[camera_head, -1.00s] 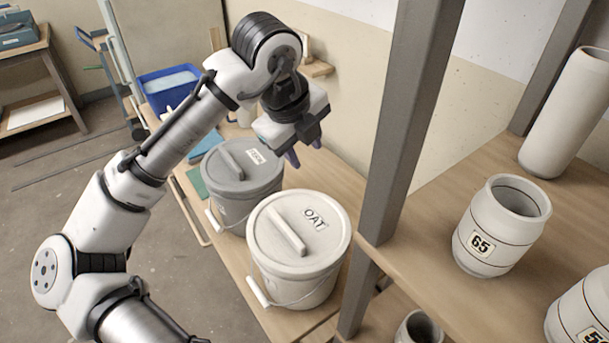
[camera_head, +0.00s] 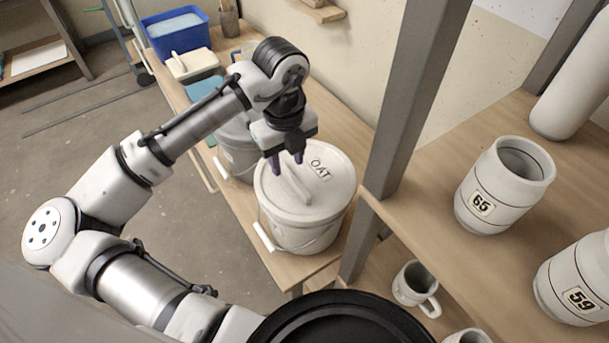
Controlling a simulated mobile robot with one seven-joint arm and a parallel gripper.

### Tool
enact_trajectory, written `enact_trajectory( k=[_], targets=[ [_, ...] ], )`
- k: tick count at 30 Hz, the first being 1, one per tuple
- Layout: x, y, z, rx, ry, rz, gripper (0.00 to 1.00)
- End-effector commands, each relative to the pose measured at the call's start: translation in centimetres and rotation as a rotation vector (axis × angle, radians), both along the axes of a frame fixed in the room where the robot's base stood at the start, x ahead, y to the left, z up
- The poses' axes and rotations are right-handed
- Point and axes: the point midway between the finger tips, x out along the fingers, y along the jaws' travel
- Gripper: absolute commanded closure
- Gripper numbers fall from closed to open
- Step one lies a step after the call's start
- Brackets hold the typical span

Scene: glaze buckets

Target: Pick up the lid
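The white bucket (camera_head: 297,238) marked OAT stands on the wooden bench with its lid (camera_head: 333,192) on top. The lid has a raised bar handle (camera_head: 295,186) across its middle. My gripper (camera_head: 287,166) points down over the lid, at the far end of the handle. Its two dark fingers are apart, with a gap between them. I cannot tell whether the fingertips touch the handle. A second, grey bucket (camera_head: 236,157) stands behind, mostly hidden by my arm.
A blue tub (camera_head: 178,40) and a cream block with a handle (camera_head: 189,66) sit at the bench's far end. A dark shelf post (camera_head: 408,110) rises right of the bucket. Jars marked 65 (camera_head: 500,190) and 59 (camera_head: 577,280) stand on the shelf. A mug (camera_head: 414,284) sits lower.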

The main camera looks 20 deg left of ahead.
Motion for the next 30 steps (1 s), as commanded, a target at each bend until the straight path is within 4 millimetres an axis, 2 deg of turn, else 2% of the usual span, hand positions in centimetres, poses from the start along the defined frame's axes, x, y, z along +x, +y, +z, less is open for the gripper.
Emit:
enact_trajectory(
  k=[6,9,30],
  targets=[
    [0.1,-0.1,-2.8,0.0,0.001,0.001,0.63],
    [0.1,-0.1,-3.4,-0.001,0.001,0.001,0.63],
    [0.2,-0.2,-4.0,-0.001,-0.001,0.0,0.63]
  ],
)
